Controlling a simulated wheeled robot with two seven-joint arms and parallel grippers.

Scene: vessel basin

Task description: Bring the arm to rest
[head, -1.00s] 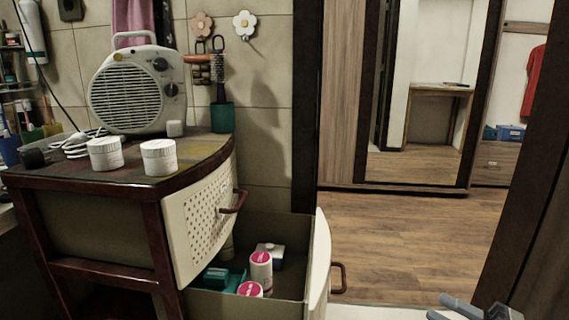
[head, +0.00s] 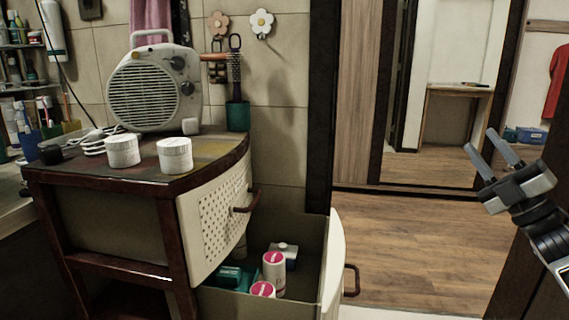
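My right gripper (head: 492,158) is at the right of the head view, raised in front of the doorway. Its two fingers are spread apart with nothing between them. It is well to the right of the cabinet and touches nothing that I can see. My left gripper is not in view.
A wooden cabinet (head: 170,187) stands at left, its lower drawer (head: 336,262) pulled open with pink-lidded bottles (head: 274,268) inside. On top are two white jars (head: 175,156) and a fan heater (head: 152,88). Wooden floor (head: 410,235) lies clear beyond the drawer.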

